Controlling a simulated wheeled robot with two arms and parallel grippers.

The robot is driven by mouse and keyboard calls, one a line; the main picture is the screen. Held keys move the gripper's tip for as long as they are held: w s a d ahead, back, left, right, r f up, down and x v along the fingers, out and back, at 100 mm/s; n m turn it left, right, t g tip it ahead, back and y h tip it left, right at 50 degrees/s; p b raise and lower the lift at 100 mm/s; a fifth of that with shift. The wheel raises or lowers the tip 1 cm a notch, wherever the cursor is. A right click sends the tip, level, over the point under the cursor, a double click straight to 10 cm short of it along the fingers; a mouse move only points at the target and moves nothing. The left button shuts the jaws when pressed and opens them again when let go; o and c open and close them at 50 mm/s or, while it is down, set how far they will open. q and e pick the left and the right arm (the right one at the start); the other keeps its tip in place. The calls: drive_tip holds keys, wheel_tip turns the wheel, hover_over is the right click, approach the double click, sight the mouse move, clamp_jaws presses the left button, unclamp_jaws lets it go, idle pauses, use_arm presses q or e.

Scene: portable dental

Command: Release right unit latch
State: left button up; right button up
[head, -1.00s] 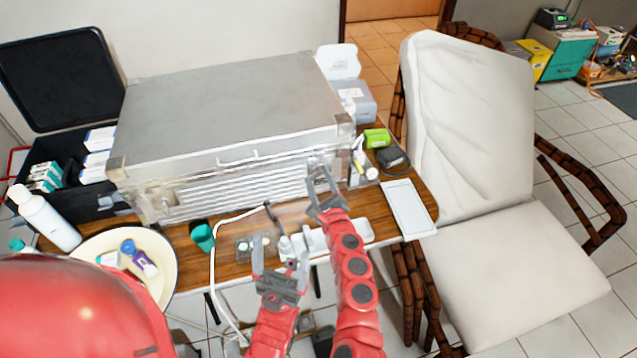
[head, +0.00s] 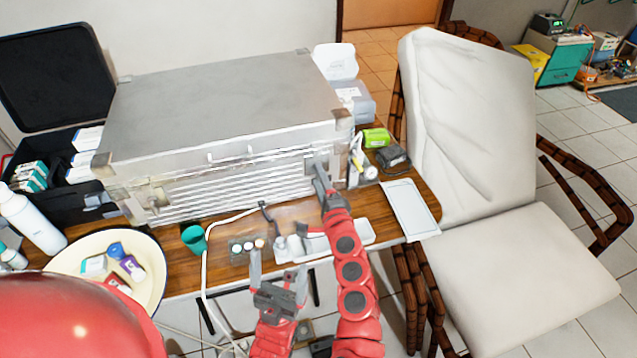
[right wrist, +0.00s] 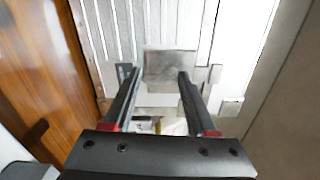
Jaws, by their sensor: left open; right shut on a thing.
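The silver metal unit (head: 225,105) lies on the wooden table, its ribbed front facing me. My right gripper (head: 318,173) is at the right part of that front. In the right wrist view, a grey metal latch plate (right wrist: 171,66) shows at the fingertips of my right gripper (right wrist: 160,78), and the fingers are shut on it. The left latch (head: 158,197) shows on the left part of the front. My left gripper (head: 278,272) is open and empty, low in front of the table edge.
A green cup (head: 194,238), a small tray with round pots (head: 248,245) and a white tray (head: 350,233) stand before the unit. A cream basin (head: 70,250) is at left. A light green box (head: 376,138) and white tablet (head: 411,208) are at right, beside a white chair (head: 470,130).

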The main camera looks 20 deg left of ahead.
drive_tip(key=shift+f+n, duration=0.1)
drive_tip(key=shift+n, duration=0.5)
drive_tip(key=o, duration=1.4)
drive_tip(key=shift+c, duration=0.2)
drive_tip(key=b+v, duration=0.1)
drive_tip(key=v, duration=1.6)
drive_tip(key=shift+d, duration=0.25)
drive_tip(key=shift+s, duration=0.1)
